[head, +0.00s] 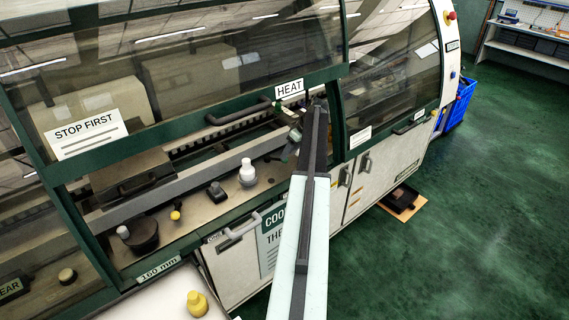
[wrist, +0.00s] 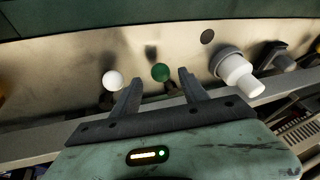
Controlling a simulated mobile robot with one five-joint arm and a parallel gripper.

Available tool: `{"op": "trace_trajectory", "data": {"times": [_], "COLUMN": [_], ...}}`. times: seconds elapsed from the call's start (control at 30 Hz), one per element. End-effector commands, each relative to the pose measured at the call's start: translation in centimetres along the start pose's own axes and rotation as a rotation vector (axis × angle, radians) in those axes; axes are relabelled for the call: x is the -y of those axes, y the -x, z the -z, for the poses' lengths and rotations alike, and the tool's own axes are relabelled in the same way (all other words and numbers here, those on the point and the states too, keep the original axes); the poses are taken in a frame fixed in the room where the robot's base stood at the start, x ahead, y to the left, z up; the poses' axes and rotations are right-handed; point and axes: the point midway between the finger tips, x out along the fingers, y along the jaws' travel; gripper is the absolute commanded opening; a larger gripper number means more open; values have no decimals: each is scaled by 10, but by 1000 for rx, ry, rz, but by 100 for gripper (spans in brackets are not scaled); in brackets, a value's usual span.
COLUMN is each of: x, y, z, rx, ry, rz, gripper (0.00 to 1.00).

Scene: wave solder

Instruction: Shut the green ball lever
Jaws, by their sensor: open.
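The green ball lever (wrist: 161,72) shows in the wrist view as a round green knob on a short dark stem, on the beige deck of the machine. My gripper (wrist: 160,78) is open, with one finger on each side of the ball in the picture. I cannot tell whether the fingers touch it or are still short of it. In the head view my gripper (head: 292,138) reaches through the machine's opening below the HEAT label. The green ball cannot be made out there, near my arm.
A white ball lever (wrist: 112,80) stands just left of the green one. A white stepped knob (wrist: 236,70) stands to the right; a similar one (head: 247,174) shows in the head view. The machine's glass hood (head: 200,60) hangs above the opening.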

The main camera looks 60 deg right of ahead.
Motion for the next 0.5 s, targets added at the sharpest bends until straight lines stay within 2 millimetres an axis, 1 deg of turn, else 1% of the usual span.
{"op": "trace_trajectory", "data": {"times": [0.03, 0.13, 0.23, 0.43, 0.47, 0.5], "x": [-1, -1, 1, 2, 2, 2], "y": [-19, -32, -36, -34, -34, -34], "z": [-3, -2, 0, 2, 2, 2], "rx": [0, 0, 0, 1, 1, 1], "ry": [2, 3, 3, 4, 4, 4], "rz": [0, 0, 1, 1, 1, 1], "gripper": [52, 52, 52, 52, 46, 35]}}
